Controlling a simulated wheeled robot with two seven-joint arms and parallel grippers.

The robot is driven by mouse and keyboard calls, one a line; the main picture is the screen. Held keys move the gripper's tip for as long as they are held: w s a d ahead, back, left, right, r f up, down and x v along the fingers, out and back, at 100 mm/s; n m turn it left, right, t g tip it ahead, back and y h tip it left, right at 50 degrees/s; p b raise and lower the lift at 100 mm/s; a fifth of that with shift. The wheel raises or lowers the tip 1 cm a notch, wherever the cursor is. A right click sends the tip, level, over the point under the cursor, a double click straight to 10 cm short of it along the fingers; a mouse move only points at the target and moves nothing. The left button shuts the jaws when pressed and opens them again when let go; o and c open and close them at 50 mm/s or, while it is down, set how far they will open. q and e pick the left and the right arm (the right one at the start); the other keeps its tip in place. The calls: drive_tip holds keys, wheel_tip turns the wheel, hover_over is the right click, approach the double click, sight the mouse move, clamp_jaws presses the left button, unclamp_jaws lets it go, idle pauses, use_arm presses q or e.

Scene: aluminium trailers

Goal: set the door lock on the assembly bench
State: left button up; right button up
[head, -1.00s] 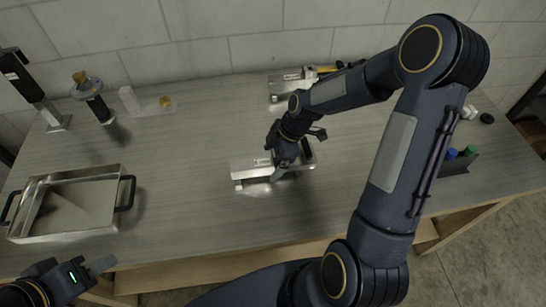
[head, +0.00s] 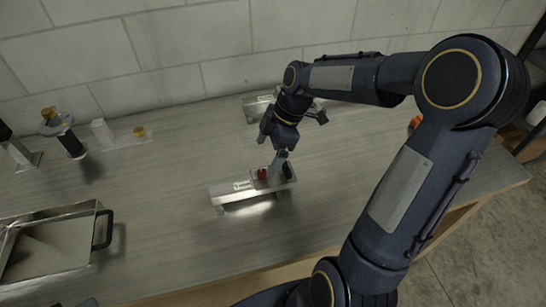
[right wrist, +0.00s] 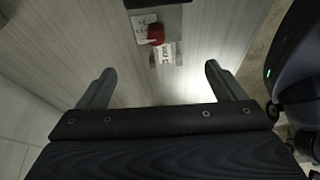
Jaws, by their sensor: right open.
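A low metal stand (head: 232,197) with a printed label is on the bench (head: 170,215). A small red knob (head: 262,174) and a dark upright part (head: 288,171) are on its right half; I take this to be the door lock. In the right wrist view the red knob (right wrist: 156,34) is beside white labels, below a black block (right wrist: 155,2). My right gripper (head: 279,160) is just above and behind the stand. Its fingers are apart with nothing between them in the right wrist view (right wrist: 158,80).
A metal tray (head: 50,250) with black handles is at the left. A brass-topped dark cylinder (head: 70,142), a white block (head: 102,131) and a small brass piece (head: 139,131) are behind it. Another metal stand (head: 256,107) is partly hidden behind my right arm. Bench in front is clear.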

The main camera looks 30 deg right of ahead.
drive_tip(key=s+a+r+m+t, duration=0.2)
drive_tip(key=s+m, duration=0.6)
drive_tip(key=s, duration=0.1)
drive_tip(key=s+a+r+m+t, duration=0.2)
drive_tip(key=s+r+m, duration=0.1)
drive_tip(key=s+m, duration=0.5)
drive_tip(key=shift+s+a+m, duration=0.3)
drive_tip(key=shift+s, duration=0.45)
